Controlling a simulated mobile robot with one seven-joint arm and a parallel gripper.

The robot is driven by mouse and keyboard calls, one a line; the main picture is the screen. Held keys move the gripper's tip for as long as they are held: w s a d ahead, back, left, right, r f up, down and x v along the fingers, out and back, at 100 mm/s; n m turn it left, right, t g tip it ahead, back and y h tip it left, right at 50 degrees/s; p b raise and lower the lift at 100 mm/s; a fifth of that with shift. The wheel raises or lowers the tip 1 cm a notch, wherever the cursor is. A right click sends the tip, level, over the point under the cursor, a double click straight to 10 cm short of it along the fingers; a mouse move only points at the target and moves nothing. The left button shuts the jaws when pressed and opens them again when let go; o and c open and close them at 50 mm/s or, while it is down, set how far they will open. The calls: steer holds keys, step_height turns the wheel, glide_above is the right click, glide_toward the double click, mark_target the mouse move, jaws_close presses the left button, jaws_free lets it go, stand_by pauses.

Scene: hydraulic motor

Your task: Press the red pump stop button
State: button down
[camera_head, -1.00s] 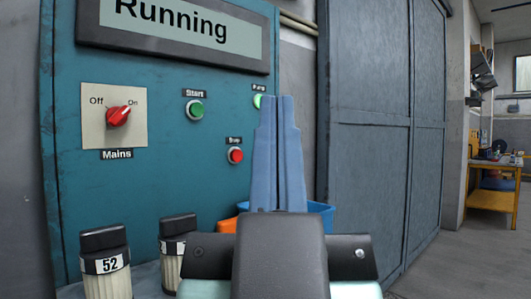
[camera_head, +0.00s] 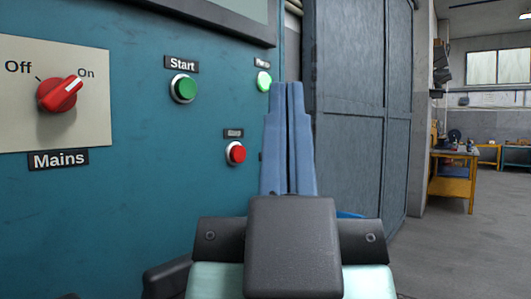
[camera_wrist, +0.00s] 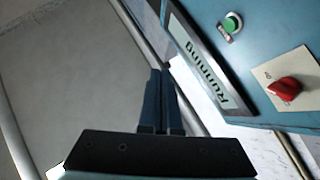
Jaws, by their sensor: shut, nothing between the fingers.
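The red stop button (camera_head: 236,153) sits in a metal ring on the teal panel (camera_head: 130,200), under a small blurred label. My gripper (camera_head: 286,88) is shut and empty, its blue fingers pointing up in the head view, to the right of the red button. I cannot tell how far the fingertips are from the panel. In the wrist view my gripper (camera_wrist: 160,72) shows its fingers together, left of the tilted display. The red button is not visible in the wrist view.
A green Start button (camera_head: 183,89), a lit green lamp (camera_head: 264,81) and a red Mains knob (camera_head: 59,94), turned to On, are on the panel. A grey cabinet (camera_head: 360,120) stands to the right. The floor (camera_head: 460,250) at far right is open.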

mark_target(238, 154)
steer(key=w+d+r+g+h+p, duration=0.25)
steer(key=w+p, duration=0.45)
steer(key=p, duration=0.5)
steer(key=w+d+r+g+h+p, duration=0.15)
steer(key=w+d+r+p, duration=0.35)
steer(key=p, duration=0.7)
steer(key=a+f+n+g+y+p, duration=0.1)
steer(key=f+n+y+p, duration=0.1)
steer(key=p, duration=0.8)
steer(key=s+a+f+n+g+y+p, duration=0.1)
steer(key=f+n+p, duration=0.4)
steer(key=p, duration=0.5)
steer(key=a+f+n+g+y+p, duration=0.1)
steer(key=f+n+g+y+p, duration=0.1)
steer(key=p, duration=0.8)
step_height(238, 154, down, 3)
steer(key=shift+s+a+f+n+g+y, duration=0.2)
steer(key=shift+s+a+n+g+y, duration=0.15)
steer(key=shift+n+y, duration=0.65)
steer(key=w+a+b, duration=0.5)
steer(key=a, duration=0.2)
steer(key=shift+w, duration=0.1)
